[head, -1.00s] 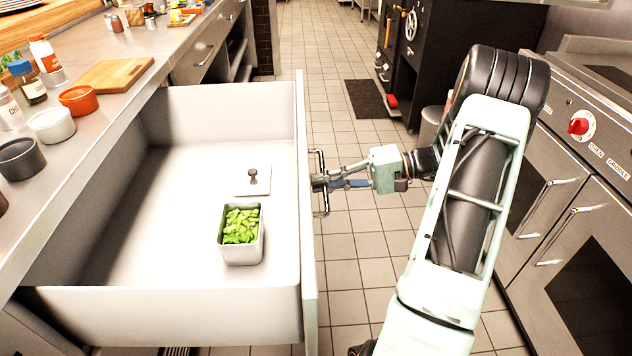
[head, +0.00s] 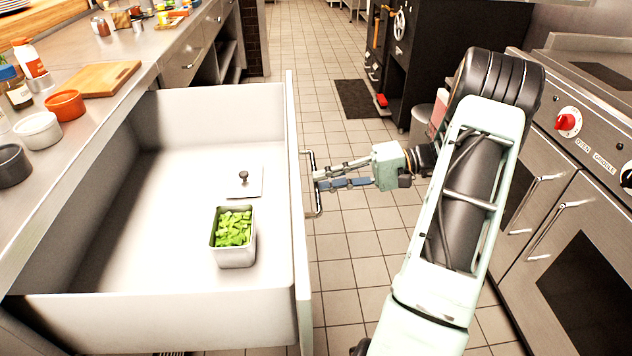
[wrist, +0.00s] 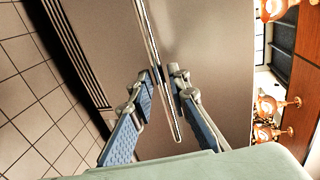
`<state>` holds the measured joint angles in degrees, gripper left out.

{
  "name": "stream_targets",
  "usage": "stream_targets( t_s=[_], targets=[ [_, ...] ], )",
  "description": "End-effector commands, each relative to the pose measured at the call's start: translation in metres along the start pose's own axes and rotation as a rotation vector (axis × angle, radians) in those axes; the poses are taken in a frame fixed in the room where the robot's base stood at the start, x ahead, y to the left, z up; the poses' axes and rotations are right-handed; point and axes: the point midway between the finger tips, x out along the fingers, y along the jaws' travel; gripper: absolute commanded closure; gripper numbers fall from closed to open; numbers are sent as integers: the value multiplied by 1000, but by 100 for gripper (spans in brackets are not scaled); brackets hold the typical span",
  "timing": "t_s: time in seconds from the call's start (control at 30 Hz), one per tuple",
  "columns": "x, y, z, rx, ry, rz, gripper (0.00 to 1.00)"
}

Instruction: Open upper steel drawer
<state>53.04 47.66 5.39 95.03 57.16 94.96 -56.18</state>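The upper steel drawer (head: 190,310) is pulled far out from under the counter at the left of the head view. Its inside shows, holding a small steel pan of chopped green food (head: 236,255) and a flat lid with a dark knob (head: 252,190). The drawer's bar handle (head: 311,211) is on its outer front face; it also shows in the wrist view (wrist: 153,42). My gripper (head: 317,178) is at the handle's middle, fingers parted. In the wrist view, my gripper's blue-padded fingers (wrist: 164,85) stand on either side of the bar, with gaps visible.
The counter (head: 120,100) at left holds bowls, bottles and a cutting board (head: 100,79). Steel ovens (head: 560,190) stand close on the right beside my arm. Tiled floor (head: 345,270) lies clear between; a dark mat (head: 357,99) is farther up the aisle.

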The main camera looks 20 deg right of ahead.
Motion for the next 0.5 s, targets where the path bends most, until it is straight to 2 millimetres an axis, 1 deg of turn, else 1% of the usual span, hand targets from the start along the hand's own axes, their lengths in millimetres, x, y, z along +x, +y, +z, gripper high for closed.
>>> stream_targets(
  t_s=[0.03,0.1,0.3,0.4,0.5],
  targets=[
    [-12,1,-1,0,5,1,84],
    [-28,1,-1,1,4,1,84],
    [-68,1,0,0,3,0,84],
    [-82,1,-1,0,3,0,84],
    [-90,0,0,1,2,1,84]
  ],
)
